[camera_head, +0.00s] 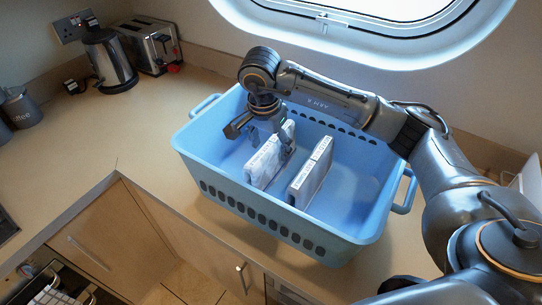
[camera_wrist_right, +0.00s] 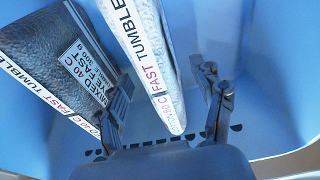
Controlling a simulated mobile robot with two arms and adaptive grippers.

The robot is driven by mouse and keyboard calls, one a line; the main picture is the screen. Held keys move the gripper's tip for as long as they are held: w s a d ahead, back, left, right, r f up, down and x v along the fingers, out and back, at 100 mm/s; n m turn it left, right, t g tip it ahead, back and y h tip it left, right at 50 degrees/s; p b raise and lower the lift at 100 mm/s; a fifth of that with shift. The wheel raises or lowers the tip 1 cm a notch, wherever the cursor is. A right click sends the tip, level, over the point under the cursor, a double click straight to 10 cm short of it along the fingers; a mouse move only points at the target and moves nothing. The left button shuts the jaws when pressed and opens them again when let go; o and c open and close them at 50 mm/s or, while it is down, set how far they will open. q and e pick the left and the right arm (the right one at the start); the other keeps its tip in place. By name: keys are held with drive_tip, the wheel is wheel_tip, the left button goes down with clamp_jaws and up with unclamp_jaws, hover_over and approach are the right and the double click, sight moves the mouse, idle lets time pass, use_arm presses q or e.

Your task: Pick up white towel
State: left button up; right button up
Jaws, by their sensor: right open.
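The white towel (camera_head: 263,165) is a folded slab standing on edge in the blue basket, on the left of two. In the right wrist view the white towel (camera_wrist_right: 146,45) shows a label strip reading "FAST TUMBLE" and 60 C. My right gripper (camera_head: 277,143) reaches down into the basket at this towel. It is open, with one finger on each side of the towel in the wrist view (camera_wrist_right: 166,108). Whether the fingers touch it, I cannot tell. My left gripper is not in view.
A grey towel (camera_head: 311,175) labelled "MIXED 40 C" in the wrist view (camera_wrist_right: 50,50) stands close beside the white one. The blue laundry basket (camera_head: 235,192) rests on the counter (camera_head: 150,130). A kettle (camera_head: 109,60) and toaster (camera_head: 150,43) stand at the back left.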

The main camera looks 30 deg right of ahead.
drive_tip(key=f+p, duration=0.1)
drive_tip(key=d+f, duration=0.1)
drive_tip(key=f, duration=0.1)
drive_tip(key=shift+w+f+p, duration=0.15)
drive_tip(key=shift+f+p, duration=0.15)
drive_tip(key=shift+p, duration=0.05)
drive_tip(key=shift+f, duration=0.3)
drive_tip(key=shift+a, duration=0.1)
clamp_jaws()
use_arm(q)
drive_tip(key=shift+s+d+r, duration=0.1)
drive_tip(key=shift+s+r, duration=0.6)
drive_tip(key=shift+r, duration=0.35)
use_arm(e)
drive_tip(key=shift+w+r, duration=0.1)
